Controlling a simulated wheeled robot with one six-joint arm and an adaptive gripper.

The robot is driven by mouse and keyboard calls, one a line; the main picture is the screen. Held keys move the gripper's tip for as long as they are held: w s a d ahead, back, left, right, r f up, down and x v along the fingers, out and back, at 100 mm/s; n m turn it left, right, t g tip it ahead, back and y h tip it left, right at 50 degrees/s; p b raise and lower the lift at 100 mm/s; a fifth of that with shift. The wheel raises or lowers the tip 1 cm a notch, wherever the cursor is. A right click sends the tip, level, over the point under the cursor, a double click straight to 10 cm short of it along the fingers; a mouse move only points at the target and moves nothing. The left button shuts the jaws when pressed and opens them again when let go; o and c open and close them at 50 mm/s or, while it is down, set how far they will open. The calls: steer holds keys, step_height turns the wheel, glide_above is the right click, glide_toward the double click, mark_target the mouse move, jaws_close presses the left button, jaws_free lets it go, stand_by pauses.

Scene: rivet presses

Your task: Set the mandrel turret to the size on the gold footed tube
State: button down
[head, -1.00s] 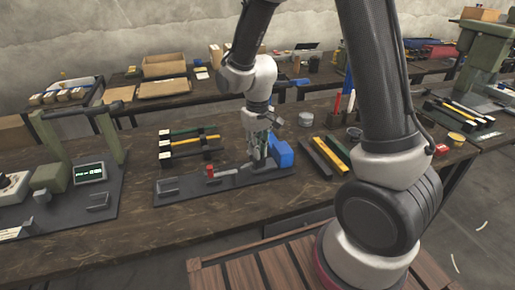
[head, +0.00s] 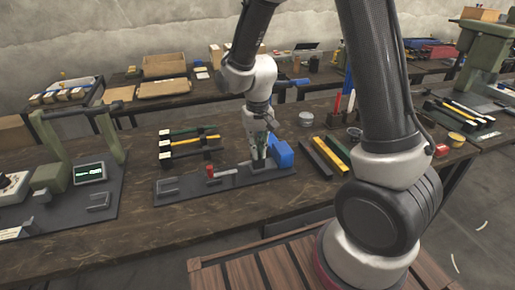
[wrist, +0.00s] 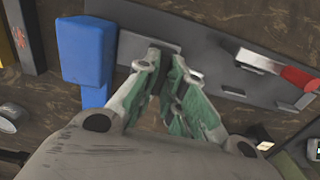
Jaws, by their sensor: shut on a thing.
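My gripper (head: 259,160) is low over the right part of a dark grey base plate (head: 183,194), beside a blue block (head: 282,153). In the wrist view my gripper (wrist: 167,65) has its fingers close together on a thin dark piece, mostly hidden between the fingertips; I cannot tell what it is. The blue block (wrist: 86,55) stands left of the fingers, apart from them. A red-handled lever (head: 212,172) is on the same plate; its red handle also shows in the wrist view (wrist: 300,78). A yellow tube (head: 197,142) lies on a rack; no size is readable. I cannot pick out the turret.
A green press (head: 55,176) with a small display (head: 89,173) stands at left. Black and yellow bars (head: 331,154) lie right of the blue block. A grey tin (head: 305,119) stands behind them. Bare table shows in front of the plate.

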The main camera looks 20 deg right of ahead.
steer(key=c, duration=1.5)
jaws_free()
steer(key=shift+r, duration=0.1)
step_height(320, 180, up, 12)
steer(key=shift+f, duration=0.1)
steer(key=s+d+r+t, duration=0.1)
steer(key=s+d+r, duration=0.2)
steer(key=s+d, duration=0.2)
steer(key=s+d+r+t, duration=0.2)
steer(key=s+d+r, duration=0.2)
steer(key=s, duration=0.4)
steer(key=s+d+r+t, duration=0.1)
steer(key=s+d+r, duration=0.3)
steer(key=s+d, duration=0.1)
steer(key=shift+s+d, duration=0.4)
steer(key=shift+s, duration=0.4)
